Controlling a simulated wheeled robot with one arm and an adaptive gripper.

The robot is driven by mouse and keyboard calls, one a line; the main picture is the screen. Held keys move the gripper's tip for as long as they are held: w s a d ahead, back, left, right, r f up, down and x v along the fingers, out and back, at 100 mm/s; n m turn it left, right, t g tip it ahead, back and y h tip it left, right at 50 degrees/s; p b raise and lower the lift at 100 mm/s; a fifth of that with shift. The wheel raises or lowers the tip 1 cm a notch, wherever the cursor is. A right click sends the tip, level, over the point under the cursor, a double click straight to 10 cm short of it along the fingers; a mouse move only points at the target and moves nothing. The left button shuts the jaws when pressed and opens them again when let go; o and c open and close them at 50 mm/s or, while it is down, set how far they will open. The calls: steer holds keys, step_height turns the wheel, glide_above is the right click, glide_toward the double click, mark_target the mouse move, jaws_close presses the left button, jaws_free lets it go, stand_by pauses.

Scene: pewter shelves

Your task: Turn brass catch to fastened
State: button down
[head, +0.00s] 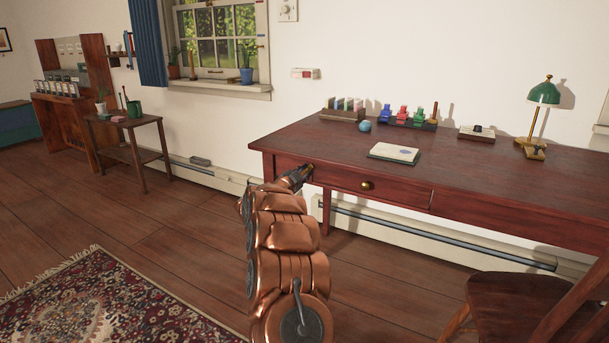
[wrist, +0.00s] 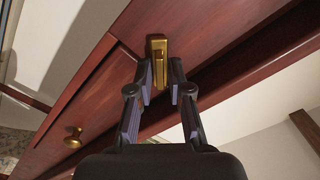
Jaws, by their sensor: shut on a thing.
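The brass catch (wrist: 158,49) is on the front of the dark red desk, near the left end of the drawer, in the wrist view. Its lever hangs down between my fingers. My gripper (wrist: 160,82) is shut on the catch, one finger on each side. In the head view my gripper (head: 304,174) reaches the desk front left of the round brass drawer knob (head: 366,185), and it hides the catch there. The knob also shows at the lower left of the wrist view (wrist: 73,137).
A wooden chair (head: 520,305) stands at the lower right. A patterned rug (head: 110,300) lies at the lower left.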

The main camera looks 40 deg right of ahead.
steer(key=m+b, duration=0.1)
steer(key=m, duration=0.2)
steer(key=shift+f+m+b, duration=0.15)
steer(key=shift+m+b, duration=0.25)
steer(key=shift+f+m+b, duration=0.15)
steer(key=shift+m+b, duration=0.65)
steer(key=shift+m, duration=0.4)
steer(key=shift+m+b, duration=1.05)
steer(key=shift+m, duration=0.65)
steer(key=c, duration=1.3)
jaws_free()
steer(key=shift+v, duration=6)
